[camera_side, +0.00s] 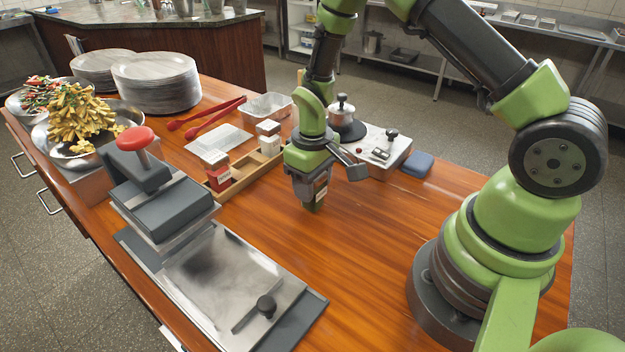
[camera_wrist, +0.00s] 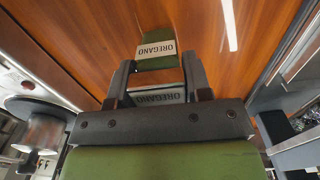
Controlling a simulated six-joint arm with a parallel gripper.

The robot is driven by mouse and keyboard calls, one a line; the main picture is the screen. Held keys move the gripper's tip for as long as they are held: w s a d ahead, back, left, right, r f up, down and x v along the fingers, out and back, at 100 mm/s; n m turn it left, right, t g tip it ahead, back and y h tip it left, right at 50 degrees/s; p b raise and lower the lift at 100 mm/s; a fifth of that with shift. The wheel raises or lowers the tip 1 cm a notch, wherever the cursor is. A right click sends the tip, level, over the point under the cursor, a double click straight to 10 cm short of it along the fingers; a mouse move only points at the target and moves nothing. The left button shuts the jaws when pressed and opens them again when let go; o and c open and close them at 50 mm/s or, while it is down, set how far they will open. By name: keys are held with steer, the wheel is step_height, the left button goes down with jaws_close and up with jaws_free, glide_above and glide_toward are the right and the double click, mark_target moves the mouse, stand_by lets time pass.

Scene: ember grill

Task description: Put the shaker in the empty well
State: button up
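The green oregano shaker (camera_side: 314,206) is at my gripper's fingertips, upright to the right of the wooden rack. In the wrist view the green shaker (camera_wrist: 158,62), with pale OREGANO labels, lies between the two fingers, which appear to touch its sides. My gripper (camera_side: 309,192) points down and seems shut on it; it also shows in the wrist view (camera_wrist: 160,82). I cannot tell whether the shaker's base touches the table. The wooden rack (camera_side: 262,172) holds a red shaker (camera_side: 219,178) at its near end and pale-topped shakers (camera_side: 270,146) at its far end. An empty well (camera_side: 245,165) shows between them.
A press with a red knob (camera_side: 135,138) and its steel plate (camera_side: 225,280) stand left and in front of the rack.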

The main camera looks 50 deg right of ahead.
steer(key=o, duration=0.4)
steer(key=shift+r, duration=0.1)
steer(key=s+a+r+m+t, duration=0.1)
steer(key=s+r+t, duration=0.1)
steer(key=r, duration=1)
steer(key=s+a+r+m+t, duration=0.1)
steer(key=s+r, duration=0.4)
steer(key=r, duration=0.6)
steer(key=shift+a+r+t+y, duration=0.3)
steer(key=shift+r+t+y, duration=0.1)
steer(key=shift+o, duration=0.2)
steer(key=s+a+r+m+t+y, duration=0.1)
steer(key=s+a+r+m+t, duration=0.1)
steer(key=s, duration=0.6)
steer(key=shift+s+r+t, duration=0.35)
steer(key=shift+r+t, duration=0.25)
steer(key=shift+r, duration=0.2)
steer(key=shift+o, duration=0.9)
steer(key=shift+s+a, duration=0.1)
steer(key=shift+s, duration=0.15)
